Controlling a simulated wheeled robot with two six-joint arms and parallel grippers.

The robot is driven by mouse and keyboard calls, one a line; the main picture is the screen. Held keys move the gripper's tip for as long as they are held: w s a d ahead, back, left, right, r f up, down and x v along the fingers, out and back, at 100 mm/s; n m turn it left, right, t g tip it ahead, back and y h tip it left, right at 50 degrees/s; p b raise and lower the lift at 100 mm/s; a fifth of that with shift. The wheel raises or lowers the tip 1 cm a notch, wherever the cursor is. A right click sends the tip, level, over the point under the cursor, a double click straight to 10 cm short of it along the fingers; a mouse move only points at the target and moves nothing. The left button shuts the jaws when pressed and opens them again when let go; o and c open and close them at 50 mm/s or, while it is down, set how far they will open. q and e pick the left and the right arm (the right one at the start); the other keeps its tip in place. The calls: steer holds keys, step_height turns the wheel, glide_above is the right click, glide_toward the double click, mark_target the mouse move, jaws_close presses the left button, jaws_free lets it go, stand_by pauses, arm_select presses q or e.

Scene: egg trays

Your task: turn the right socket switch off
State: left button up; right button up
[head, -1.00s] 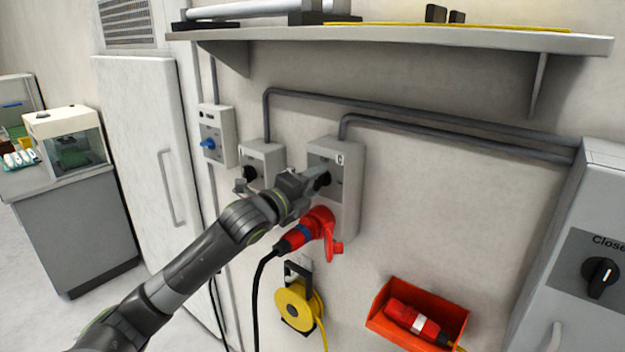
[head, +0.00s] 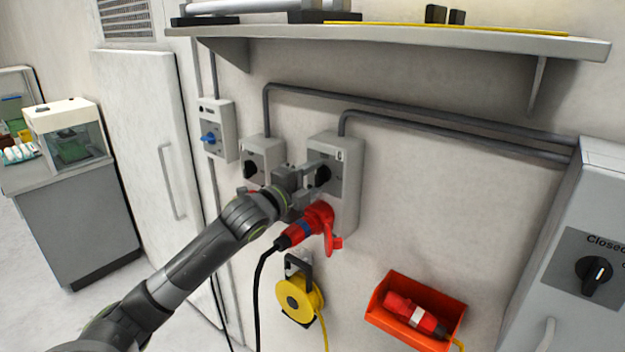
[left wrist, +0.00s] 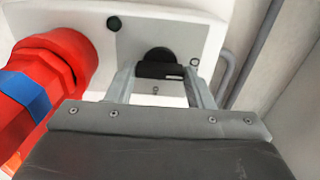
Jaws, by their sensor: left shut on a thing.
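The right socket box (head: 348,200) is a grey box on the wall with a black rotary switch (head: 322,176) on its front. A red plug (head: 306,228) with a blue band sits in its lower part. My left gripper (head: 312,172) is at the switch. In the left wrist view the black switch knob (left wrist: 158,62) lies between the two fingers (left wrist: 160,85), with a white mark on its bar. The bar looks about level there. The gripper is shut on the knob. My right gripper is not in view.
A smaller socket box (head: 262,158) and a box with a blue switch (head: 216,130) stand to the left. A shelf (head: 400,38) hangs above. Below are a yellow cable reel (head: 298,298) and a red-orange bin (head: 378,312). A grey cabinet (head: 560,240) is at right.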

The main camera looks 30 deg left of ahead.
arm_select(q)
steer(key=o, duration=1)
